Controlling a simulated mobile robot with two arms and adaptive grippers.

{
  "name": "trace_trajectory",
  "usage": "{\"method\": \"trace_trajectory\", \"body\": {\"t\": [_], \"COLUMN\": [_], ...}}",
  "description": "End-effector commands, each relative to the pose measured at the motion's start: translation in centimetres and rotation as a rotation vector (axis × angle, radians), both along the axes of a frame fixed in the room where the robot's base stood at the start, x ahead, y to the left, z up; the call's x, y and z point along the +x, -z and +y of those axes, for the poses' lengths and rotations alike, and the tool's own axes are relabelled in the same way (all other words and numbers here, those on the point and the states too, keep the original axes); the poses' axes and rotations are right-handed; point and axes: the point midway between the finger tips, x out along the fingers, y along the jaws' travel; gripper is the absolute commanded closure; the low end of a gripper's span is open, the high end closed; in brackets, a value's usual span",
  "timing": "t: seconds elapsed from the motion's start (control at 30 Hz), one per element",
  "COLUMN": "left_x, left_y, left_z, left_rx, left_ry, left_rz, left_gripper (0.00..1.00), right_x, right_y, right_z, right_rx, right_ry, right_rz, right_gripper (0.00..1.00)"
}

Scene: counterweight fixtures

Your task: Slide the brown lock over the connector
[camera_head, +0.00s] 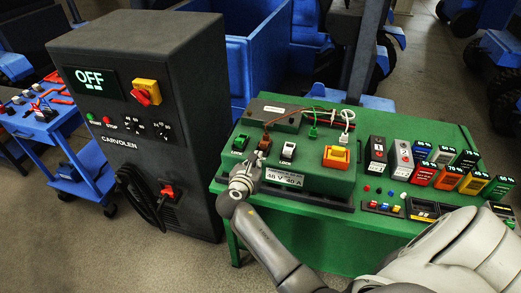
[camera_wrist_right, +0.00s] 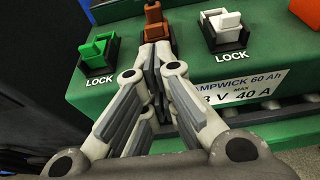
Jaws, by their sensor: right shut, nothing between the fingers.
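The brown lock (camera_head: 264,146) sits on the front part of the green bench, between the green and white locks. In the right wrist view the brown lock (camera_wrist_right: 153,15) is at the top centre, just beyond my fingertips. My right gripper (camera_head: 251,166) is shut and empty in front of it. Its closed fingers (camera_wrist_right: 156,50) point at the brown lock and hide its lower part and socket; I cannot tell if they touch it. A thin reddish cable runs down to the lock's back; the connector itself is not clearly visible. My left gripper is out of view.
The green lock (camera_wrist_right: 96,52) and white lock (camera_wrist_right: 227,30) stand close on either side. A dark cabinet (camera_head: 145,85) reading OFF stands at left.

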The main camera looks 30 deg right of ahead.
Motion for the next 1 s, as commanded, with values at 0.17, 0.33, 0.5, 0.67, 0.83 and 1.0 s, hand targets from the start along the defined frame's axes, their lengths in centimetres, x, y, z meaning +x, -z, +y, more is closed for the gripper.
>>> {"method": "trace_trajectory", "body": {"t": [0.17,0.33,0.5,0.67,0.83,1.0], "left_x": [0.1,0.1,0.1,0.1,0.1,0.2], "left_y": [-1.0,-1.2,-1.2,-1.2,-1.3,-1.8], "left_z": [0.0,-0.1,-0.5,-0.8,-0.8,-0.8], "left_rx": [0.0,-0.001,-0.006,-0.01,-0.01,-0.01], "left_ry": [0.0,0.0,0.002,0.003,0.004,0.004], "left_rz": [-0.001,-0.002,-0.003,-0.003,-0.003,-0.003], "left_gripper": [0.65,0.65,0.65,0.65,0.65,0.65], "right_x": [1.9,2.7,3.0,3.0,3.1,4.1], "right_y": [-0.1,0.1,0.3,0.2,0.2,0.0], "right_z": [-2.2,-3.2,-3.5,-3.5,-3.7,-4.9], "right_rx": [0.001,0.0,0.001,0.002,0.0,-0.003], "right_ry": [0.0,-0.001,0.0,-0.001,-0.001,-0.001], "right_rz": [-0.001,0.0,0.001,0.0,0.0,0.0], "right_gripper": [1.0,1.0,1.0,1.0,1.0,1.0]}}
